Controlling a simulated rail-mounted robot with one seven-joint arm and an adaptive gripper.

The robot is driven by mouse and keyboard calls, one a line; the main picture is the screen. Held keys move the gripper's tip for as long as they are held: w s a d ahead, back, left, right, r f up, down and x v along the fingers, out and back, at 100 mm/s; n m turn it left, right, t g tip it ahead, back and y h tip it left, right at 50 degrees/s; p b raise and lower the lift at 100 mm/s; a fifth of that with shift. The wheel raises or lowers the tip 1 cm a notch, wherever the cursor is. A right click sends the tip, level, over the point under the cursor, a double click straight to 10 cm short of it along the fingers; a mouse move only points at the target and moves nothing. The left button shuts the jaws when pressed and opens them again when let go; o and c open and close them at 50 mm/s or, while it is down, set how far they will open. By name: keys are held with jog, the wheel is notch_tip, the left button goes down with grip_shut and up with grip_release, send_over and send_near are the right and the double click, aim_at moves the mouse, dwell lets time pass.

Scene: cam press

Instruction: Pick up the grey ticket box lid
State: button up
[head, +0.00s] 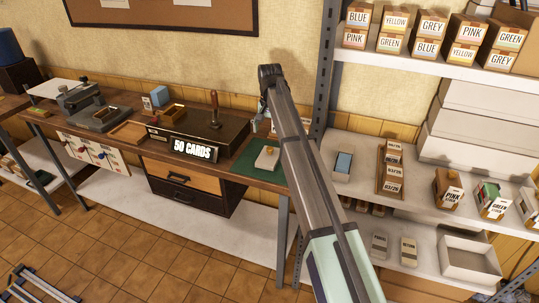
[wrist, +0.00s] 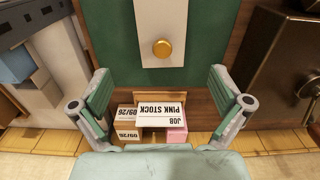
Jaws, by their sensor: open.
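The grey ticket box lid (head: 267,158) is a pale flat plate with a small knob, lying on the green mat (head: 245,170) at the right end of the bench. In the wrist view the lid (wrist: 161,20) is at the top middle, partly cut off by the frame edge, and its round brass knob (wrist: 163,48) shows clearly. My gripper (wrist: 160,100) is open and empty, its two fingers spread wide at left and right below the knob in the picture. The lid is not between the fingers.
A small wooden box with a "PINK STOCK" card (wrist: 160,117) shows between the fingers, beyond them. The shelf's grey post (head: 321,95) stands close to my arm.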

aim_at(269, 150)
notch_tip(269, 150, down, 5)
jog(key=shift+f+p, duration=0.1)
jog(key=shift+p, duration=0.35)
jog(key=shift+a+f+p, duration=0.15)
jog(key=shift+f+p, duration=0.9)
jog(key=shift+f, duration=1.6)
jog(key=c, duration=1)
